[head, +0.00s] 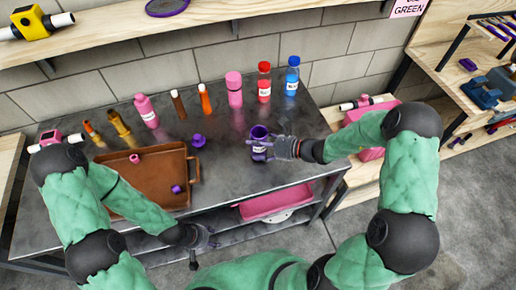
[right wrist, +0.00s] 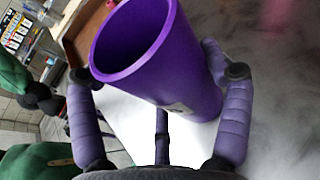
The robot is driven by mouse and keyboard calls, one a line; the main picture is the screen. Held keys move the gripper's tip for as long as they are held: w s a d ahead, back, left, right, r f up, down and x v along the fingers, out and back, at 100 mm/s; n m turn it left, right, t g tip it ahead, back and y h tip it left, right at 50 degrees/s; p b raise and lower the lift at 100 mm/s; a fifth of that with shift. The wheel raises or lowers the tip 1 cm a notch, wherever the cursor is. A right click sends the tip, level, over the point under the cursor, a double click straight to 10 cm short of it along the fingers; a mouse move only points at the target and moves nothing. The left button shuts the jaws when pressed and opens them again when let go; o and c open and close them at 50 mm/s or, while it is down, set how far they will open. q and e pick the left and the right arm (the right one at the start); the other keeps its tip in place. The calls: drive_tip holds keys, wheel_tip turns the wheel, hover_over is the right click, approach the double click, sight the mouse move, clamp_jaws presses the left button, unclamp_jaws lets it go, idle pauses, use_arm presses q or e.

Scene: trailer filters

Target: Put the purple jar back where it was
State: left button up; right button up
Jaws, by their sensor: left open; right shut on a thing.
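The purple jar (head: 259,134) is an open-topped cylinder with a white label, over the right part of the dark metal table (head: 226,160). My right gripper (head: 262,147) is shut around it from the right. In the right wrist view the jar (right wrist: 150,60) sits between the fingers, its open mouth toward the camera and looking empty. I cannot tell whether its base touches the table. A purple lid (head: 198,140) lies on the table left of the jar. My left gripper (head: 210,240) is open and empty near the table's front edge.
A brown tray (head: 150,162) with small pink and purple pieces lies on the left. Pink, red and blue bottles (head: 291,78) stand along the back with brown and orange ones. A pink bin (head: 275,203) is on the lower shelf. The table centre is mostly clear.

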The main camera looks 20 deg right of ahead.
drive_tip(key=shift+f, duration=0.8)
drive_tip(key=shift+f+b, duration=0.2)
drive_tip(key=shift+b, duration=0.1)
drive_tip(key=o, duration=1.1)
drive_tip(key=shift+o, duration=0.2)
drive_tip(key=shift+r, duration=0.15)
drive_tip(key=shift+d+r, duration=0.1)
drive_tip(key=shift+r, duration=0.05)
drive_tip(key=p+v, duration=0.3)
drive_tip(key=v, duration=0.8)
drive_tip(key=shift+s+d, duration=0.25)
drive_tip(key=shift+s, duration=0.1)
drive_tip(key=shift+r, duration=0.1)
